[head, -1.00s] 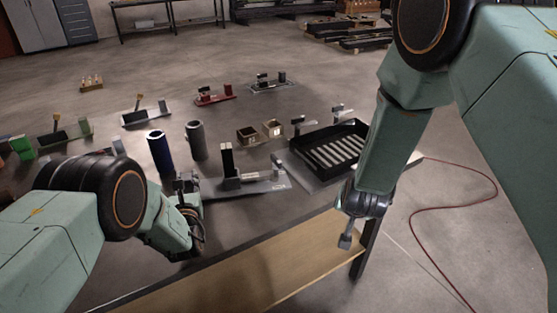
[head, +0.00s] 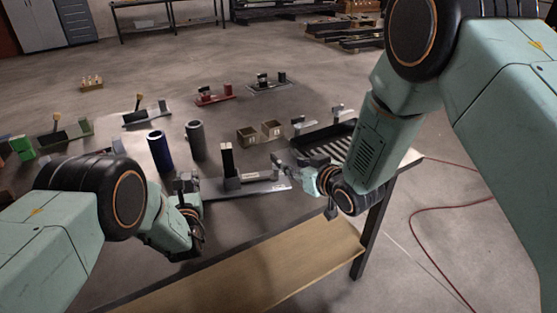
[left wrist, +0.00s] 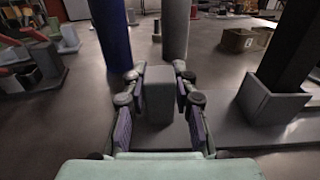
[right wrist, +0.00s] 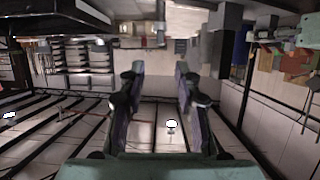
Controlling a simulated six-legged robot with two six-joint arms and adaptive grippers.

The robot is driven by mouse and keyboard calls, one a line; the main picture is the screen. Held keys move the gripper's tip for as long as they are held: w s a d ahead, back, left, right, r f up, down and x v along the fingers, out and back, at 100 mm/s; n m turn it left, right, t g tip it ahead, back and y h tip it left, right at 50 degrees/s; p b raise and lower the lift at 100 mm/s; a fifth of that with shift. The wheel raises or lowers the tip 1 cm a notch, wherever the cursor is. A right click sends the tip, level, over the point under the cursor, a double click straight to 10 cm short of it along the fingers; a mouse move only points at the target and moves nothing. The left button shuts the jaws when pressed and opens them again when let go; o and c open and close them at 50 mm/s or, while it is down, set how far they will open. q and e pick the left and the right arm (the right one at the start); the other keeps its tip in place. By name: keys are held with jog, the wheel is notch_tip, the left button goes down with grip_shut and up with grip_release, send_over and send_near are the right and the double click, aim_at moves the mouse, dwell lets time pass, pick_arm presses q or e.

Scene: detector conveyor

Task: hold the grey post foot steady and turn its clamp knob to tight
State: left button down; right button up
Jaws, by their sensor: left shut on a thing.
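The grey post foot (head: 232,183) stands on a flat grey plate (head: 265,187) with a black post (head: 227,158) upright in it. In the left wrist view the foot (left wrist: 270,104) is to the right of my gripper. My left gripper (head: 187,186) is shut on a grey block (left wrist: 160,95) at the plate's left end; the block sits between both fingers. My right gripper (head: 298,166) is near the plate's right end, beside the black tray. In the right wrist view its fingers (right wrist: 160,88) are apart with nothing between them. I cannot make out the clamp knob.
A black tray (head: 318,168) with light rollers lies at the table's right. A blue cylinder (head: 160,152) and a grey cylinder (head: 196,142) stand behind my left gripper. Two small brown boxes (head: 248,137) stand behind the plate. The table's front edge is close.

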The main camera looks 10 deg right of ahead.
aim_at(277, 159)
jog(key=x, duration=1)
grip_shut()
dwell(0.4)
